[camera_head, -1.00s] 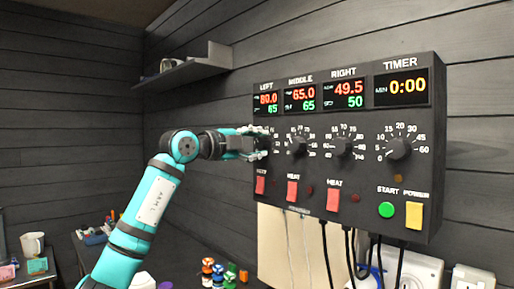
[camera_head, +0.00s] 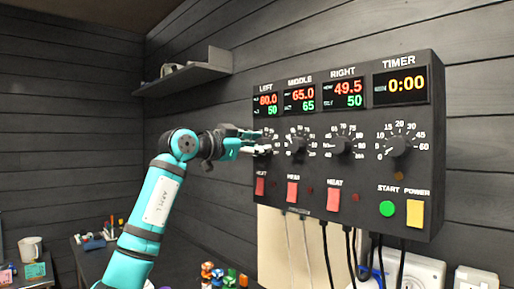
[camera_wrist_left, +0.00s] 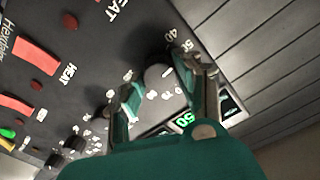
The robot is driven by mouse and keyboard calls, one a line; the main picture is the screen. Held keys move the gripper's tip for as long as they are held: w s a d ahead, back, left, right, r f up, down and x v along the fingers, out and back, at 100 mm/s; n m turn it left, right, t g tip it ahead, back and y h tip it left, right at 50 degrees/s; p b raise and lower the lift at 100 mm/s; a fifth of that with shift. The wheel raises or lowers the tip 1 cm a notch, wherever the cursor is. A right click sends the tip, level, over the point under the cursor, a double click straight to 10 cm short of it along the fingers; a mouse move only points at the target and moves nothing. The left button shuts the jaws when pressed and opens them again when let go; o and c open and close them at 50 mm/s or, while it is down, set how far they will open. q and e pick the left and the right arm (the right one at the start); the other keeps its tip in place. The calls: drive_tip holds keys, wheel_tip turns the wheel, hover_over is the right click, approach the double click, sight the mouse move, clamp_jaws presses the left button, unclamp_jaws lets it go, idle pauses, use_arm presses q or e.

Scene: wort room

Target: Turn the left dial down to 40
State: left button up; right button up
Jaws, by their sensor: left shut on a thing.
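The black control box (camera_head: 340,245) hangs on the wall with a left, a middle and a right dial and a timer dial. The left display (camera_head: 266,106) reads red 80.0 over green 50. My left gripper (camera_head: 260,142) reaches in from the left and is shut on the left dial. Its fingers hide most of that dial in the head view. In the left wrist view the left dial (camera_wrist_left: 156,76) sits between the two fingers, with scale numbers 40 and 50 beside it. My right gripper is not in view.
The middle dial (camera_head: 297,145) is close to the right of my left gripper. Red heat switches (camera_head: 292,192) sit below the dials. Cables hang under the box. A shelf (camera_head: 185,72) is on the wall at upper left. Small coloured objects (camera_head: 222,275) stand below.

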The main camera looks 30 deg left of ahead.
use_arm(q)
drive_tip(key=n, duration=0.5)
drive_tip(key=shift+f+b, duration=0.15)
drive_tip(key=shift+b, duration=0.2)
idle(0.4)
drive_tip(key=o, duration=1.1)
drive_tip(key=shift+o, duration=0.2)
drive_tip(key=v, duration=1.2)
